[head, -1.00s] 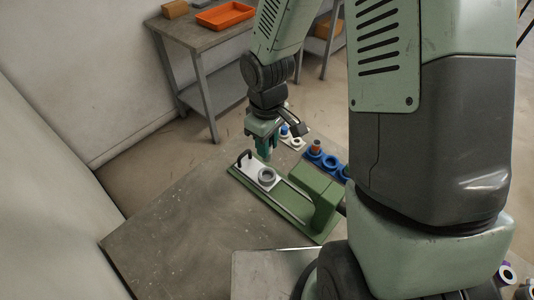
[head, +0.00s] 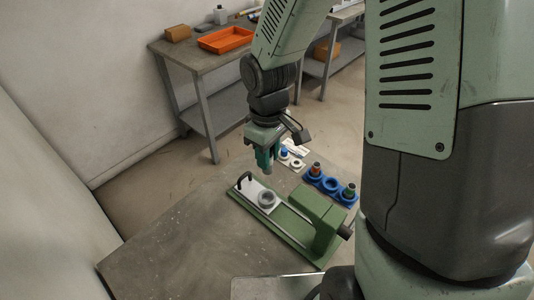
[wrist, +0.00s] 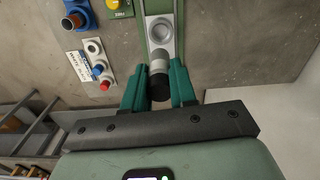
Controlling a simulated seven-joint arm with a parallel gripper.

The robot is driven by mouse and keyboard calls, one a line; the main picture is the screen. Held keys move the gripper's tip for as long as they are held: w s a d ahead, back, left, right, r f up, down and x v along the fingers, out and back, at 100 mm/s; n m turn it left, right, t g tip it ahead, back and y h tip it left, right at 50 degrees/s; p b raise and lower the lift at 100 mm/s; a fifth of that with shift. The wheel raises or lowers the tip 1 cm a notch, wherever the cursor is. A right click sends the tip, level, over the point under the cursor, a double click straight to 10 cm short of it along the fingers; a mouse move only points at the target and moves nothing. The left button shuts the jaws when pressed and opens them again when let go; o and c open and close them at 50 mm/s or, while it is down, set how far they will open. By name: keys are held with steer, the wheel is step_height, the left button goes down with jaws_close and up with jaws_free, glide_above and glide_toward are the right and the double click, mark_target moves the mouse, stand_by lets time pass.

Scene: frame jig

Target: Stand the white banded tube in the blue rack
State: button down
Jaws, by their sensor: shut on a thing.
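My gripper (wrist: 157,90) is shut on the white banded tube (wrist: 159,66), which has a black end and pale and grey bands. In the head view my gripper (head: 267,163) hangs above the white slide of the green fixture, and the tube is hard to make out between the fingers. The blue rack (head: 330,185) stands to the right of the gripper. Its near-right and far-left holders carry tubes, one orange-brown topped and one with green. Its middle ring looks empty. Part of the blue rack (wrist: 78,8) shows at the wrist view's top left.
The green fixture (head: 314,208) has a white slide with a grey ring (head: 267,198) and a dark handle. A small white rack (head: 292,158) with a blue piece stands behind my gripper. The table's left part is clear. A bench with an orange tray (head: 225,39) stands behind.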

steer(key=shift+w+d+f+m, duration=0.95)
steer(key=shift+d+f, duration=1.15)
steer(key=shift+d, duration=1.15)
steer(key=shift+w+d+f+m, duration=0.9)
steer(key=shift+d+f, duration=1.2)
steer(key=shift+d, duration=1.1)
steer(key=shift+w+d+f+m, duration=0.65)
steer(key=shift+d+f+m, duration=0.5)
steer(key=shift+d+f, duration=1.55)
steer(key=shift+d+r, duration=0.45)
steer(key=shift+d, duration=0.1)
steer(key=shift+f, duration=1.05)
steer(key=c, duration=0.7)
jaws_free()
steer(key=shift+r, duration=0.1)
